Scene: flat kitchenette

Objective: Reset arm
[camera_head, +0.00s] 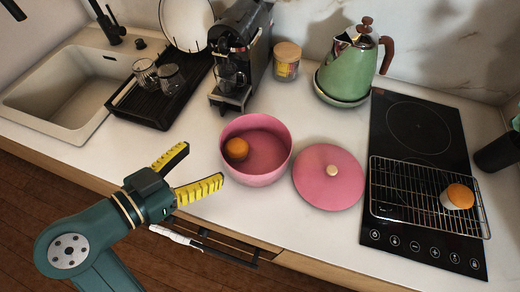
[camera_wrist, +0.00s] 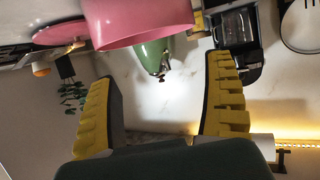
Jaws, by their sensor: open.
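My gripper (camera_head: 196,172) is open and empty, at the front edge of the counter just left of the pink pot (camera_head: 256,176). Its two yellow ribbed fingers are spread wide, with nothing between them in the head view. In the wrist view my gripper (camera_wrist: 165,105) also shows spread fingers, and the pink pot (camera_wrist: 135,22) is beyond them at the top. An orange round item (camera_head: 236,149) lies inside the pot, at its left side.
The pink lid (camera_head: 328,190) lies right of the pot. A wire rack (camera_head: 400,200) with an orange-topped item (camera_head: 458,196) rests on the black cooktop (camera_head: 412,125). A green kettle (camera_head: 345,72), a coffee machine (camera_head: 238,60) and a dish rack (camera_head: 150,105) stand behind. The sink (camera_head: 65,90) is far left.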

